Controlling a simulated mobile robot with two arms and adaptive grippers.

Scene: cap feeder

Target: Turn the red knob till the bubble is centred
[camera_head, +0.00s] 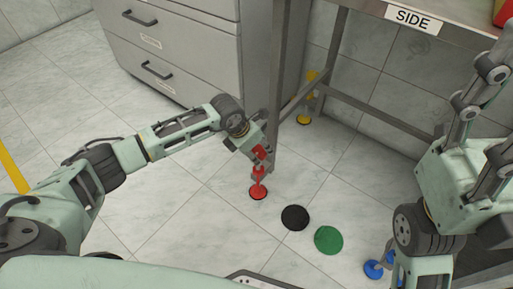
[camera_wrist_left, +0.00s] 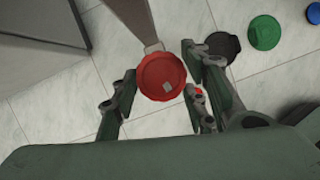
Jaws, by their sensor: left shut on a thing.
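The red knob (camera_head: 262,153) sits low on the near table leg, above a red foot disc (camera_head: 258,193) on the floor. My left gripper (camera_head: 258,150) is at this leg. In the left wrist view the round red top of the knob (camera_wrist_left: 160,77) lies between the two fingers of my left gripper (camera_wrist_left: 158,92), which is shut on it. A small pale mark shows on the red top. My right gripper (camera_head: 490,75) is raised at the right edge, partly cut off, so its opening is unclear. No bubble is in view.
The table (camera_head: 360,8) bears a "SIDE" label. A grey drawer cabinet (camera_head: 185,50) stands left of the leg. A black disc (camera_head: 295,217) and a green disc (camera_head: 328,239) lie on the floor. A yellow foot (camera_head: 304,119) is behind, a blue foot (camera_head: 374,269) at front right.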

